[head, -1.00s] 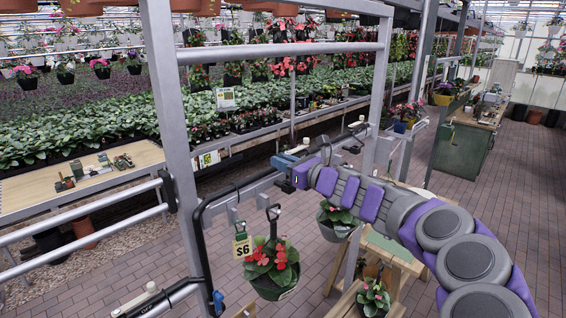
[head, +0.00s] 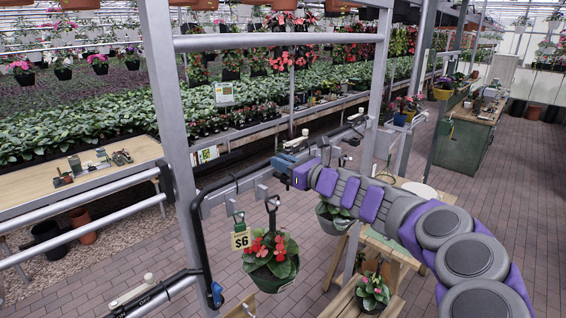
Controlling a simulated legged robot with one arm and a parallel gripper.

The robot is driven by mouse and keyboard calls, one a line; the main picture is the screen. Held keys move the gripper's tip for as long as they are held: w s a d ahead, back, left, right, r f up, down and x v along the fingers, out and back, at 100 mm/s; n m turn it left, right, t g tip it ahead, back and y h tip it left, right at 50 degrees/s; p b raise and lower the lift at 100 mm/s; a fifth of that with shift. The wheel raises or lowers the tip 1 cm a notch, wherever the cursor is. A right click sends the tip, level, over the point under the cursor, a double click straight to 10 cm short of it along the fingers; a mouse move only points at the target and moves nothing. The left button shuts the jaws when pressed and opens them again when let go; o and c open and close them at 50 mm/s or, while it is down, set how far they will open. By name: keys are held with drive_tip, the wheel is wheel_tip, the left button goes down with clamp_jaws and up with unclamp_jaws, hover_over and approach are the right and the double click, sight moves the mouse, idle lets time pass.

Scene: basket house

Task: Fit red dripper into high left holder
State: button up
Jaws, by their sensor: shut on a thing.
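My gripper (head: 287,164), blue and dark, is at the end of my purple and grey arm. It is beside the black bent pipe and grey rail (head: 240,188), at the middle of the view. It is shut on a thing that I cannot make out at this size. I cannot pick out a red dripper. Small pale fittings stand along the rails, one near the back end (head: 357,118), one behind my gripper (head: 305,133) and one at the lower left (head: 148,279). I cannot tell which is the high left holder.
Another pot (head: 334,217) hangs under my arm. A grey metal frame (head: 172,130) stands close at left. A wooden stand (head: 397,262) is below right. Brick floor lies open at right.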

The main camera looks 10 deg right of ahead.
drive_tip(key=o, duration=0.9)
drive_tip(key=b+v, duration=0.2)
drive_tip(key=v, duration=1.5)
drive_tip(key=shift+s+d, duration=0.1)
drive_tip(key=shift+d, duration=0.1)
